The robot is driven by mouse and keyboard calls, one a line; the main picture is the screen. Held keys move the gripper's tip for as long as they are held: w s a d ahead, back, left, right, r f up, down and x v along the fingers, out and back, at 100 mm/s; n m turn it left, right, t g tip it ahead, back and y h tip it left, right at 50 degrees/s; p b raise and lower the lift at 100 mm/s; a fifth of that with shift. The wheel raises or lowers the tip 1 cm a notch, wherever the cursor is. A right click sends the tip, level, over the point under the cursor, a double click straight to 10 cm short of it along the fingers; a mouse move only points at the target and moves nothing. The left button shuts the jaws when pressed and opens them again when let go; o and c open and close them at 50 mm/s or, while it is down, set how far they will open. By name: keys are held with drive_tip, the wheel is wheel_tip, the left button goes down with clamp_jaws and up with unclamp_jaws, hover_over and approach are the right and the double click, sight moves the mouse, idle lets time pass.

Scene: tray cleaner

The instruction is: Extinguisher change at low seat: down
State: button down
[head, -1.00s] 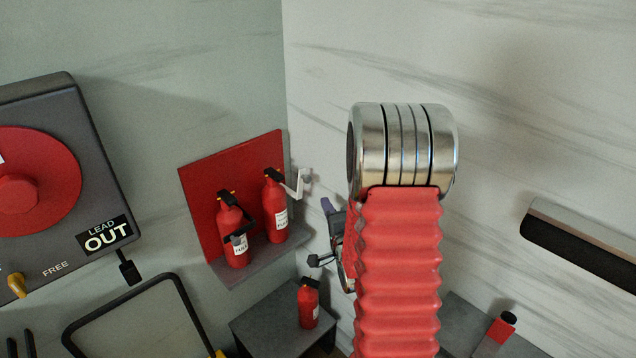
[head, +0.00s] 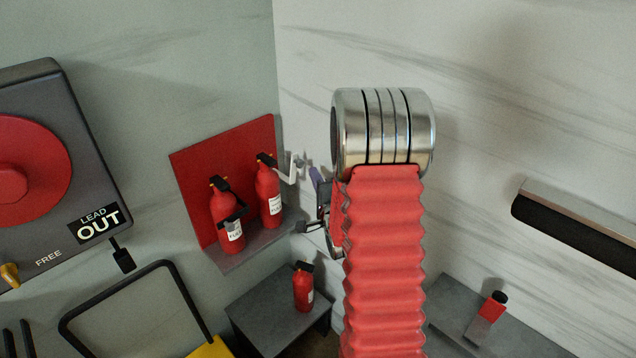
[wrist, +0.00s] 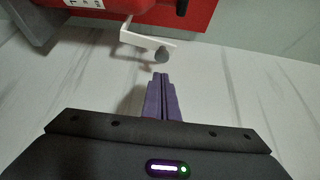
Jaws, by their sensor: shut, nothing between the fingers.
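Two red extinguishers stand on a grey shelf (head: 243,258) with a red backboard (head: 190,165): a left one (head: 228,209) and a right one (head: 268,196). A third, smaller red extinguisher (head: 303,291) stands upright on a low grey block (head: 262,312). A white bracket (head: 293,167) juts out beside the right extinguisher's top; it also shows in the wrist view (wrist: 143,38), with a grey rounded end. My gripper (head: 314,175) is just right of the bracket in the head view. In the wrist view its purple fingers (wrist: 160,80) are shut and empty, a small gap from the bracket's end.
A grey box with a red disc (head: 35,150) and a "LEAD OUT" label is at left. A black-framed loop (head: 165,263) stands below it. A dark bar (head: 580,230) juts from the right wall, above a grey ledge (head: 450,303) holding a red-and-grey object (head: 487,318).

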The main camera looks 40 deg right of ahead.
drive_tip(key=x, duration=0.5)
drive_tip(key=shift+w, duration=0.2)
drive_tip(key=shift+s+d, duration=0.1)
drive_tip(key=shift+d, duration=0.1)
